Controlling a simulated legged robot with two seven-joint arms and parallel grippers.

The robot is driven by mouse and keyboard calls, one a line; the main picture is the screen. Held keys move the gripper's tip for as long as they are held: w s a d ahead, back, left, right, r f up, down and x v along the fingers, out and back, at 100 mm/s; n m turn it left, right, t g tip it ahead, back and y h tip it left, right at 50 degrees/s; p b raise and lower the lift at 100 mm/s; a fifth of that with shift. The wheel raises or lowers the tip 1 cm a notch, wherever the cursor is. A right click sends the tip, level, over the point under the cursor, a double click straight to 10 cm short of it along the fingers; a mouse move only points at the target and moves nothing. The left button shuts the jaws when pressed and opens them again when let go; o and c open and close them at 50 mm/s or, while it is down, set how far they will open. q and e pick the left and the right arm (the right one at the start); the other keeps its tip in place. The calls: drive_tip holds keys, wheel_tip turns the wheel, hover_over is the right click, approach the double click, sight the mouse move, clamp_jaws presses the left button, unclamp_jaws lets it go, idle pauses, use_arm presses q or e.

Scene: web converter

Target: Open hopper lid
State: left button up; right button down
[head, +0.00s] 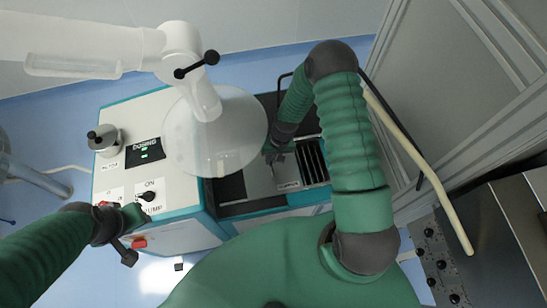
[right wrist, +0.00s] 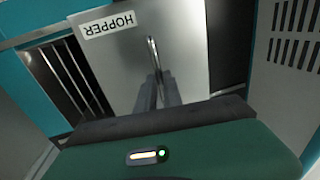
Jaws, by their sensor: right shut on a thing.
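The hopper lid (right wrist: 180,70) is a plain silver plate with a "HOPPER" label, upside down in the right wrist view. It also shows in the head view (head: 262,184), set in the machine's dark top, partly hidden by my right arm. A thin metal bar handle (right wrist: 152,50) stands on the lid. My right gripper (right wrist: 154,80) is shut on the near part of this handle; in the head view the gripper (head: 274,153) is small and partly covered. The lid looks down; any slight lift cannot be told. My left gripper (head: 128,250) is low by the machine's front-left corner, away from the lid.
Dark slots (head: 311,161) lie beside the lid. A grey cabinet (head: 440,90) stands at right.

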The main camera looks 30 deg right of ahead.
drive_tip(key=c, duration=1.5)
unclamp_jaws()
drive_tip(key=shift+d+f, duration=0.15)
drive_tip(key=shift+d, duration=0.1)
